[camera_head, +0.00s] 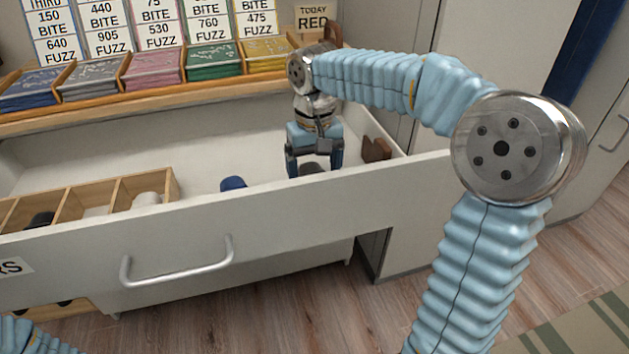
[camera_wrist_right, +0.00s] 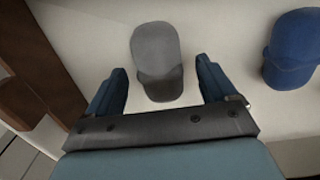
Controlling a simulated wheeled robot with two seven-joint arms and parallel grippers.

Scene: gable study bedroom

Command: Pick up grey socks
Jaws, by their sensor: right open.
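The grey socks (camera_wrist_right: 157,55) lie as a rolled bundle on the drawer floor in the right wrist view. In the head view only a dark grey part of them (camera_head: 311,169) shows between my right gripper's fingers. My right gripper (camera_head: 314,168) is open and points down into the drawer (camera_head: 200,222). In the right wrist view its two fingers (camera_wrist_right: 162,88) stand apart, one to each side of the socks' near end, with visible gaps. My left gripper is not in view; only a bit of my left arm shows at the lower left.
Blue socks (camera_head: 232,183) lie left of the grey socks, also in the right wrist view (camera_wrist_right: 292,50). A wooden divider (camera_head: 115,196) holds white (camera_head: 146,199) and black (camera_head: 40,220) bundles. A brown block (camera_head: 376,149) sits by the drawer's right wall. Trays of coloured pieces stand above.

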